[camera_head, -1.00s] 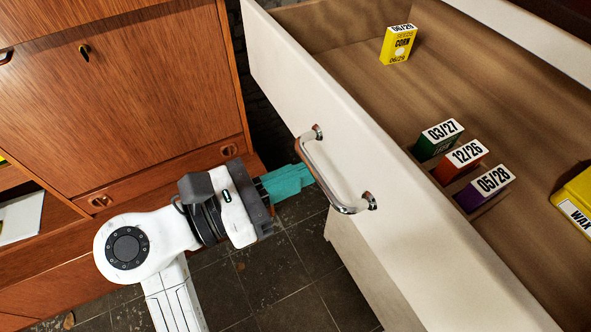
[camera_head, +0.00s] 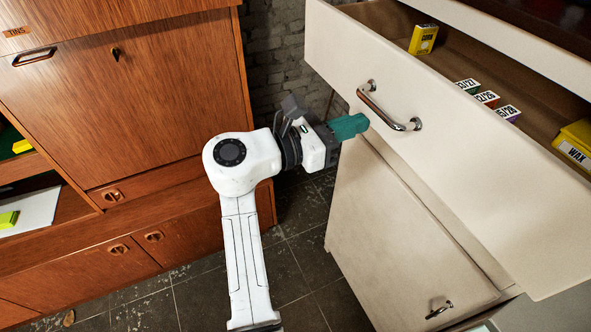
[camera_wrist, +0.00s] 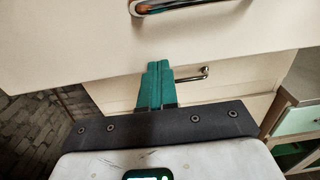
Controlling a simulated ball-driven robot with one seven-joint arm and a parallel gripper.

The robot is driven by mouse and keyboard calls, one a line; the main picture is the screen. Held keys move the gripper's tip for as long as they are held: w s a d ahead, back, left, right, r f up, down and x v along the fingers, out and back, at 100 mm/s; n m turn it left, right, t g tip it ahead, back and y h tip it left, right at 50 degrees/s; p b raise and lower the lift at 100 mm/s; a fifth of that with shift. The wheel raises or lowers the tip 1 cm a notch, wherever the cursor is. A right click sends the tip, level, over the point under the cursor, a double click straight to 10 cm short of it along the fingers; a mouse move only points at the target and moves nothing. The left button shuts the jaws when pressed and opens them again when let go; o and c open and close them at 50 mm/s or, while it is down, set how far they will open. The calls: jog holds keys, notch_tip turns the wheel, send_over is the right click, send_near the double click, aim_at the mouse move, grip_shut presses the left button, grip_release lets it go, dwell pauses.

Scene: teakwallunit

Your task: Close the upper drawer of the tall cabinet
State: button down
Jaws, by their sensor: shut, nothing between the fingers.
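The upper drawer (camera_head: 450,135) of the white tall cabinet (camera_head: 400,235) stands open, with its cream front facing my arm. Its metal bar handle (camera_head: 388,108) is on that front; the handle also shows at the top of the wrist view (camera_wrist: 165,7). My gripper (camera_head: 362,123), with teal fingers, is shut and empty. Its fingertips are at the drawer front, just left of and below the handle. I cannot tell whether they touch the front. In the wrist view the closed fingers (camera_wrist: 155,68) point at the lower part of the drawer front.
In the drawer are a yellow corn box (camera_head: 423,39), several small dated boxes (camera_head: 487,98) and a yellow wax box (camera_head: 577,143). A wooden wall unit (camera_head: 130,110) stands at left. Dark tiled floor (camera_head: 300,270) lies between. A lower door (camera_head: 385,230) of the cabinet is below the drawer.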

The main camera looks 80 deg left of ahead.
jog(key=b+x, duration=0.1)
jog(key=x, duration=1.3)
jog(key=shift+w+a+b, duration=0.2)
jog(key=shift+w+b, duration=0.05)
jog(key=shift+b, duration=0.1)
jog(key=shift+s+f, duration=0.1)
